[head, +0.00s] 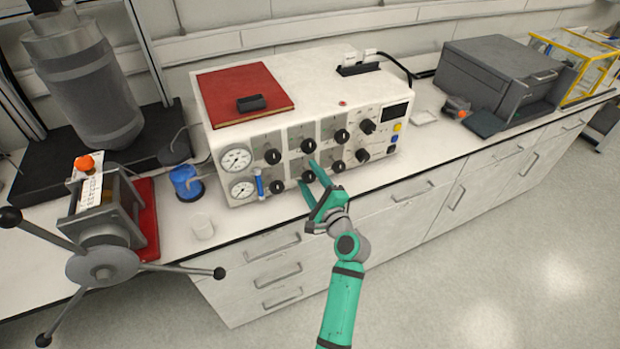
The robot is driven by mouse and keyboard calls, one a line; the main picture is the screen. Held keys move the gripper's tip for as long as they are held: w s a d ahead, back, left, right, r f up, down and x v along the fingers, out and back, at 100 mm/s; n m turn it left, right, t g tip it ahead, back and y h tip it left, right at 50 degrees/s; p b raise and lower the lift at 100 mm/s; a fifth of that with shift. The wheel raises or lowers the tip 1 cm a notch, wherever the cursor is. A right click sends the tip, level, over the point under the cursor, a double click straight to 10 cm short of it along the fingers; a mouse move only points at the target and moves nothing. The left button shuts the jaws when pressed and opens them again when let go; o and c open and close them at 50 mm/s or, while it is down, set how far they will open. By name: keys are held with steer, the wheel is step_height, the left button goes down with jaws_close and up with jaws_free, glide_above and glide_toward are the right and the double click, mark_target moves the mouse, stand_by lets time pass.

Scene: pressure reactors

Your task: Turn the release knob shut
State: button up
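A white control box (228,141) stands on the bench, with two rows of black knobs on its front panel. The labels are too small to read, so I cannot tell which one is the release knob. My gripper (308,174) is at the lower row, its two teal fingers apart. A black knob (307,177) shows between or just behind the fingertips. I cannot tell whether they touch it. Other lower knobs show to the left (278,187) and right (337,167). The gripper hides part of the panel.
Two gauges (237,160) and a blue-handled part (260,186) sit at the panel's left. A red binder (245,93) lies on top.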

steer(key=v, duration=1)
steer(key=shift+s, duration=0.4)
steer(key=shift+d, duration=0.15)
steer(key=s+f+n+g+h, duration=0.1)
steer(key=s+f+n+h, duration=0.2)
steer(key=s+f, duration=0.6)
steer(key=s+f+n+g+h, duration=0.1)
steer(key=s+f+n+h, duration=0.25)
steer(key=s+f, duration=0.55)
steer(key=s+a+r+n, duration=0.1)
steer(key=s+r+n, duration=0.2)
steer(key=s, duration=0.5)
steer(key=s+a+r+n, duration=0.2)
steer(key=s+r+n, duration=0.2)
steer(key=s, duration=0.4)
steer(key=s+a+r+n+t, duration=0.1)
steer(key=s+r+n, duration=0.2)
steer(key=s+n, duration=0.2)
steer(key=s+h, duration=0.1)
steer(key=s, duration=0.2)
steer(key=shift+s+a+r, duration=0.2)
steer(key=shift+s+r, duration=0.1)
steer(key=shift+s, duration=0.1)
